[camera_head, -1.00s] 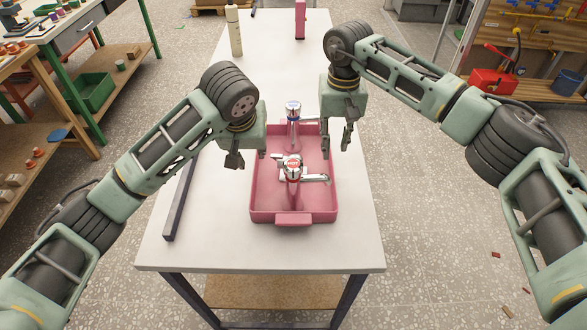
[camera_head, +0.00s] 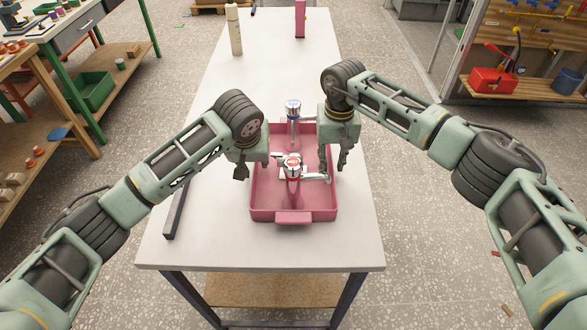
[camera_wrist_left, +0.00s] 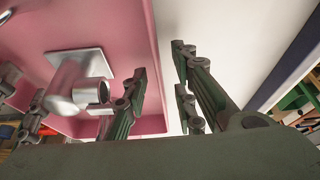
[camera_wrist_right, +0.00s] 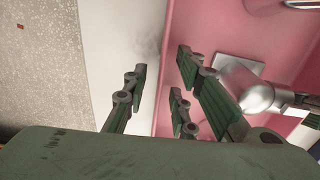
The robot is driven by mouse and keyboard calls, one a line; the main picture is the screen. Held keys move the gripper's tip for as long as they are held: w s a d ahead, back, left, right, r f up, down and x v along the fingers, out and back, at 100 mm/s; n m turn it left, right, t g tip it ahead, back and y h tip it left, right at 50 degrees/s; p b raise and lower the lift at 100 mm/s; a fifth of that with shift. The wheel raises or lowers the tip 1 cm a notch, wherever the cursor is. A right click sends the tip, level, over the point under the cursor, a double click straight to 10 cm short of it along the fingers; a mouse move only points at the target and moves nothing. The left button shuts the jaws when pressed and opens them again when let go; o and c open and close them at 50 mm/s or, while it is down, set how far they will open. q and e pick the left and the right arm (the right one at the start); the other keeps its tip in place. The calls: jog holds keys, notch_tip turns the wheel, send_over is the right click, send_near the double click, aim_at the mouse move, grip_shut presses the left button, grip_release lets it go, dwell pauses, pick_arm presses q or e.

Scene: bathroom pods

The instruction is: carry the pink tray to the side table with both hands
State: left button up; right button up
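The pink tray (camera_head: 294,217) lies on a long white-topped table (camera_head: 215,240). A metal tap with a red-marked cap (camera_head: 292,162) and one with a blue-marked cap (camera_head: 293,108) stand in it. My left gripper (camera_head: 241,174) points down at the tray's left wall. In the left wrist view its fingers (camera_wrist_left: 162,65) are open, one each side of the tray's edge. My right gripper (camera_head: 333,164) is at the right wall. In the right wrist view its fingers (camera_wrist_right: 161,62) are also open on both sides of that edge. I cannot tell whether any finger touches the tray.
A dark bar (camera_head: 180,195) lies along the table's left edge. A cream bottle (camera_head: 234,32) and a pink upright object (camera_head: 300,18) stand at the far end. Workbenches with shelves are at the left; a wooden shelf with a red box (camera_head: 492,80) is at the right.

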pick_arm(q)
grip_shut()
pick_arm(e)
grip_shut()
pick_arm(q)
jog(key=shift+w+r, duration=0.15)
jog(key=shift+r, duration=0.15)
pick_arm(e)
jog(key=shift+w+r, duration=0.15)
jog(key=shift+r, duration=0.1)
